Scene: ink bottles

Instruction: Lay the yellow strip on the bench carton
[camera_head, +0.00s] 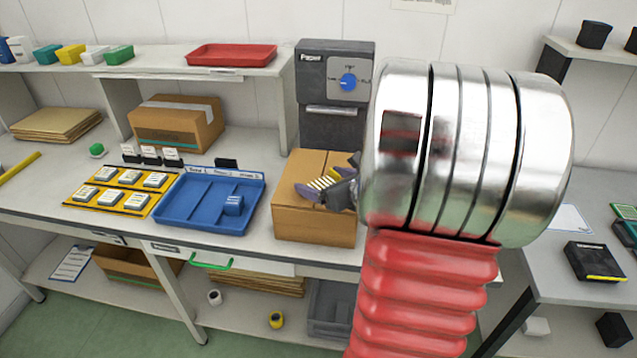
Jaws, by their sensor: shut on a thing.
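A yellow strip (321,184), crossed by dark bars, is between the purple-grey jaws of my gripper (321,185). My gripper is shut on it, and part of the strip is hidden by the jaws. They show over the top of a brown carton (306,224) at the front of the bench. I cannot tell whether the strip touches the carton top. My large silver and red arm links hide the area to the right of the carton.
A blue tray (175,213) lies just left of the carton. A dark grey machine (333,128) with a blue knob stands behind it. Another brown carton (163,132) stands farther back left. Yellow boards with grey blocks (106,210) lie left of the tray.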

